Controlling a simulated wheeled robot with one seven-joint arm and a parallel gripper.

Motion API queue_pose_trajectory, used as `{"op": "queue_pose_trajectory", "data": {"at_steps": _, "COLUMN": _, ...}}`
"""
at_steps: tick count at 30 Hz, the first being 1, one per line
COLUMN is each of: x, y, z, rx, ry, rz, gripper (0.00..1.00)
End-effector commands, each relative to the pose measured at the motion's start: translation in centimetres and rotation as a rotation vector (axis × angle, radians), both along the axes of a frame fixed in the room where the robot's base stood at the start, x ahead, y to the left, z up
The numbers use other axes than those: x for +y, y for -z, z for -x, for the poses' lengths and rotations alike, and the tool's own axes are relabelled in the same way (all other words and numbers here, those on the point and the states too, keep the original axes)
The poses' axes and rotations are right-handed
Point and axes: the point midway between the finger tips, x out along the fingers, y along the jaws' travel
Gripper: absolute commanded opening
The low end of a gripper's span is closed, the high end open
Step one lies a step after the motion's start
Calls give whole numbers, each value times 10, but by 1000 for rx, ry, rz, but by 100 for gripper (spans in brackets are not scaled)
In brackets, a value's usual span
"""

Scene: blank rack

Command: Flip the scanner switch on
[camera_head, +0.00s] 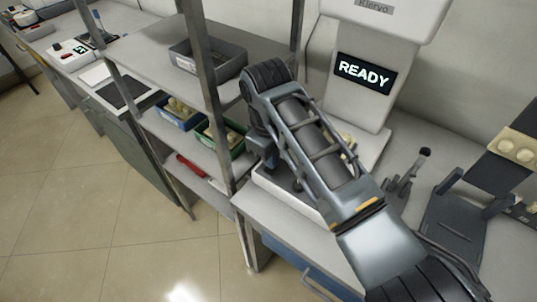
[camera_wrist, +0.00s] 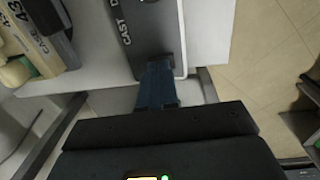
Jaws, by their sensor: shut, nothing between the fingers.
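The scanner is probably the white machine (camera_head: 358,120) marked "Klervo" at the back; its lit screen (camera_head: 365,74) reads READY. My arm crosses in front of its lower part and base, and I cannot make out a switch on it. In the wrist view my gripper (camera_wrist: 157,78) is shut and empty, its blue fingers together. The fingertips are at the lower edge of a dark grey plate (camera_wrist: 150,28) lettered "CAST D", on a white surface. I cannot tell whether they touch it. In the head view the fingers are mostly hidden behind my arm.
A metal shelf rack (camera_head: 212,90) stands left of my arm, holding a grey tray (camera_head: 208,60), a blue bin (camera_head: 178,112) and a green bin (camera_head: 219,137). A dark stand (camera_head: 455,215) is at right. Labelled cases (camera_wrist: 40,35) lie left in the wrist view. The floor at left is clear.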

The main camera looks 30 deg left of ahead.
Motion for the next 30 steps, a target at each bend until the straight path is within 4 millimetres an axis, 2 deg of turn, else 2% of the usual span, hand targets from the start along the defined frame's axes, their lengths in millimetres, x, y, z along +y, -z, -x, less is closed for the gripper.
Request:
{"op": "queue_pose_trajectory", "data": {"at_steps": 1, "x": 2, "y": -17, "z": 0, "rx": -2, "ry": -3, "rz": -3, "gripper": 0}}
{"op": "queue_pose_trajectory", "data": {"at_steps": 5, "x": 5, "y": -35, "z": 1, "rx": -4, "ry": -8, "rz": -7, "gripper": 0}}
{"op": "queue_pose_trajectory", "data": {"at_steps": 15, "x": 6, "y": -103, "z": 6, "rx": -5, "ry": -10, "rz": -10, "gripper": 0}}
{"op": "queue_pose_trajectory", "data": {"at_steps": 21, "x": 6, "y": -124, "z": 8, "rx": -4, "ry": -9, "rz": -8, "gripper": 0}}
{"op": "queue_pose_trajectory", "data": {"at_steps": 30, "x": 6, "y": -129, "z": 8, "rx": -3, "ry": -9, "rz": -7, "gripper": 0}}
